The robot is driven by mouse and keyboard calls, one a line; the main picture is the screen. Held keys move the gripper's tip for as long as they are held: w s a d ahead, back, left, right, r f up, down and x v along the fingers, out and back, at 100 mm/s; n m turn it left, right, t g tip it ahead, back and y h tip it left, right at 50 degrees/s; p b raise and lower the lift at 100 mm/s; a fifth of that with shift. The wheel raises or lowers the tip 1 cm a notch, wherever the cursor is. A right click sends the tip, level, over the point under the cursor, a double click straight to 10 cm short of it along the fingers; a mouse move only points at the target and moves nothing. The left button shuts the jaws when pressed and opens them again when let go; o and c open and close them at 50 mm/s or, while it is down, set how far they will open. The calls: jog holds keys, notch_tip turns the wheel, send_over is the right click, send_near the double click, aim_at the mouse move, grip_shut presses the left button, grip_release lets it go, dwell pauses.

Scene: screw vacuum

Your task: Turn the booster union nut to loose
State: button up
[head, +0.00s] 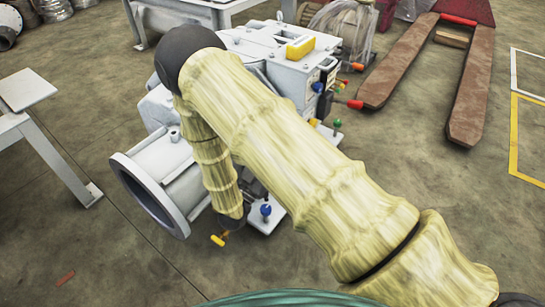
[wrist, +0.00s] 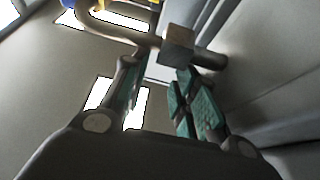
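My gripper (wrist: 160,70) shows in the wrist view with its two green-padded fingers apart and nothing between the pads. Just beyond the fingertips is a brownish square block (wrist: 178,42), on or in front of a curved grey-brown pipe (wrist: 125,33). I cannot tell whether this block is the booster union nut, or whether a finger touches it. In the head view my arm covers the middle of the grey vacuum machine (head: 270,45). The arm's end reaches down beside the machine's large round flange (head: 150,195), and the gripper there is mostly hidden.
A blue-knobbed valve (head: 265,210) and a yellow-handled fitting (head: 218,240) sit close to the arm's end. Red and green handles line the machine's right side. Pallet forks (head: 470,95) lie at the right. A table (head: 45,150) stands left. The front floor is mostly open.

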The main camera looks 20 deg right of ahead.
jog(key=shift+r, duration=3.7)
